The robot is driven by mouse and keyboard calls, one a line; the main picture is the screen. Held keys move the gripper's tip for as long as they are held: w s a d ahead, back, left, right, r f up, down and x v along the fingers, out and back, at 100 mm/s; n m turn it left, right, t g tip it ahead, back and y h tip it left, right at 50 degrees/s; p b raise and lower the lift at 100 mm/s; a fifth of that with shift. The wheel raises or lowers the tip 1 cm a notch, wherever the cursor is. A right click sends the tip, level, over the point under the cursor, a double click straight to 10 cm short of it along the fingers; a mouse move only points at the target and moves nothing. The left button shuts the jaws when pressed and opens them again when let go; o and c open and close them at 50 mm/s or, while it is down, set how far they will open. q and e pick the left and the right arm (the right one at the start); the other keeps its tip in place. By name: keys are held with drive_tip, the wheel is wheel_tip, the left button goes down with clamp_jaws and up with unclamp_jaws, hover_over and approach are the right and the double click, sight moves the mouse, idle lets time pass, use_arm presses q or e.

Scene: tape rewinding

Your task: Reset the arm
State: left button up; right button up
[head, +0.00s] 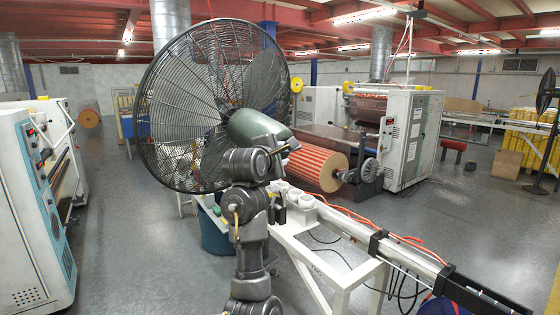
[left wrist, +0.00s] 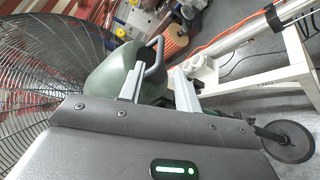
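My left arm rises through the middle of the head view, in front of a large black fan. My left gripper (head: 285,149) is small and partly hidden there, beside the fan's green motor housing (head: 258,126). In the left wrist view the two grey fingers of the left gripper (left wrist: 158,80) stand apart, with no object held between them. The green housing (left wrist: 108,72) shows just beyond the left finger; I cannot tell whether they touch. My right gripper is in neither view.
The fan's wire cage (head: 185,120) is close to my arm. A white-legged table (head: 340,268) with a long rail stands to the right. An orange-striped roll (head: 318,166) and a large machine (head: 412,138) stand behind. A white and blue machine (head: 30,220) is at left. Grey floor (head: 130,245) lies clear between.

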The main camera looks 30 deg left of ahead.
use_arm(q)
drive_tip(key=shift+s, duration=0.4)
drive_tip(key=shift+w, duration=0.1)
